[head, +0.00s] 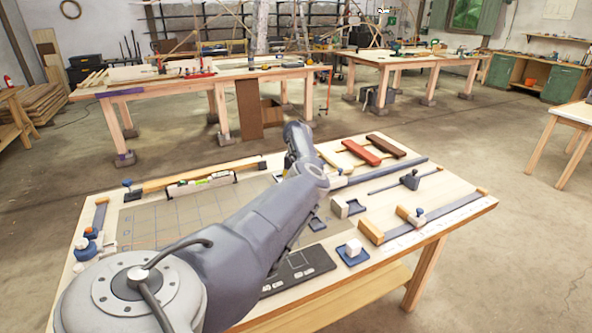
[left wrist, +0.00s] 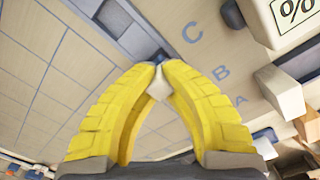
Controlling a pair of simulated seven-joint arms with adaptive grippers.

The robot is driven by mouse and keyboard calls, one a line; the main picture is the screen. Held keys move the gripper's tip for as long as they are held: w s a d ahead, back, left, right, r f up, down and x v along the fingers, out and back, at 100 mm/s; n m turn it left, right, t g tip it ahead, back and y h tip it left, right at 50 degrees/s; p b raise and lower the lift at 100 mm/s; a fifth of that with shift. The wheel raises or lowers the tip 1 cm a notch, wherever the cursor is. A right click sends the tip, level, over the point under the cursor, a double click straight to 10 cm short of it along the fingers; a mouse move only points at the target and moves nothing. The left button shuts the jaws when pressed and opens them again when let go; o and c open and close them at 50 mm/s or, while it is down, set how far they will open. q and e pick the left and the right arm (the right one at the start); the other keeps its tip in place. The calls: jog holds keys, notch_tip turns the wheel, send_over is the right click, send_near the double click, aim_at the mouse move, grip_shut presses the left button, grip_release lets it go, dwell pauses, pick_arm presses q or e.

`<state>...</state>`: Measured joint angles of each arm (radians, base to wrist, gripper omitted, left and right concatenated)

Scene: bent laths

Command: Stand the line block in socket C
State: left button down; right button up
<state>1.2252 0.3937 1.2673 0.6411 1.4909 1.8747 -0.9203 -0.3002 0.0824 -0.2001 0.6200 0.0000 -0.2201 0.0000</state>
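My left gripper shows in the left wrist view (left wrist: 159,72), with two yellow fingers drawn together at their tips. A small pale block (left wrist: 158,87) sits between the fingertips, mostly covered by them; I cannot tell its markings. A dark blue piece shows just beyond the tips. Which socket the tips are over is unclear. In the head view my left arm hides most of this gripper. My right gripper is not in view.
In the head view, a white block (head: 353,246) stands on a blue holder near the front edge, and another pale block (head: 339,208) stands beside a blue holder. Rulers and clamps lie around the wooden table.

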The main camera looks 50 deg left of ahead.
pick_arm(q)
jog(key=shift+f, duration=0.6)
jog(key=shift+f, duration=0.15)
jog(key=c, duration=1.6)
grip_release()
notch_tip(320, 180, up, 12)
jog(key=shift+d+r, duration=0.15)
